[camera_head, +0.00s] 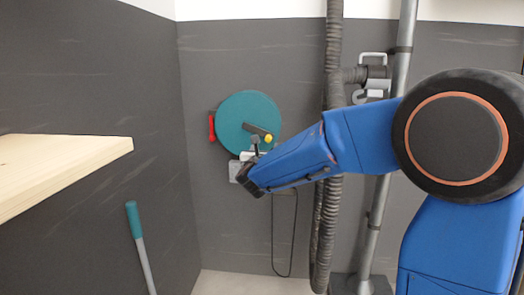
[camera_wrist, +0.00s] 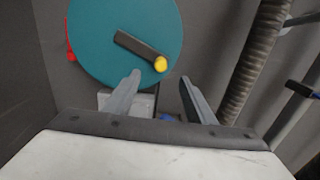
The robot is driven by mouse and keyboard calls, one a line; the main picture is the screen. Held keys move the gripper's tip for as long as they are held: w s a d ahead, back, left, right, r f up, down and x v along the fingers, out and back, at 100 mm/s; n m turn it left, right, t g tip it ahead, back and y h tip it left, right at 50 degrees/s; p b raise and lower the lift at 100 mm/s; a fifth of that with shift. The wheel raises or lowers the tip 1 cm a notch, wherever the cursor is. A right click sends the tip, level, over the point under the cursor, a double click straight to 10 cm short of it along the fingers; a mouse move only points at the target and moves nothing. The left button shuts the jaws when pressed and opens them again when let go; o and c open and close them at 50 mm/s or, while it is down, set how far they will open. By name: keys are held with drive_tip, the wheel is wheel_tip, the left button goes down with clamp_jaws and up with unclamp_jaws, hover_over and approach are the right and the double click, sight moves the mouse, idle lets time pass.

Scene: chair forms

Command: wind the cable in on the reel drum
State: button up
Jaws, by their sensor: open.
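The reel drum (camera_head: 240,112) is a round teal disc on the dark grey back wall. It fills the upper middle of the wrist view (camera_wrist: 97,55). A dark crank arm (camera_wrist: 134,46) lies across its face and ends in a yellow knob (camera_wrist: 160,64). The knob also shows in the head view (camera_head: 268,138). A thin dark cable (camera_head: 273,240) hangs in a long loop below the reel. My gripper (camera_wrist: 162,85) is open and empty, its two grey fingers apart just below the knob in the wrist view. In the head view my arm hides the reel's lower right.
A red part (camera_head: 211,126) sits at the reel's left edge. A ribbed dark hose (camera_head: 333,60) and a grey pipe (camera_head: 402,50) run down the wall at right. A pale wooden board (camera_head: 65,165) juts in at left, above a teal-handled pole (camera_head: 134,220).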

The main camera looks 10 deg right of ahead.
sight(268, 140)
drive_tip(key=x, duration=1.1)
drive_tip(key=shift+w+d, duration=0.15)
drive_tip(key=shift+w, duration=0.2)
drive_tip(key=c, duration=1)
drive_tip(key=o, duration=0.4)
drive_tip(key=shift+o, duration=0.2)
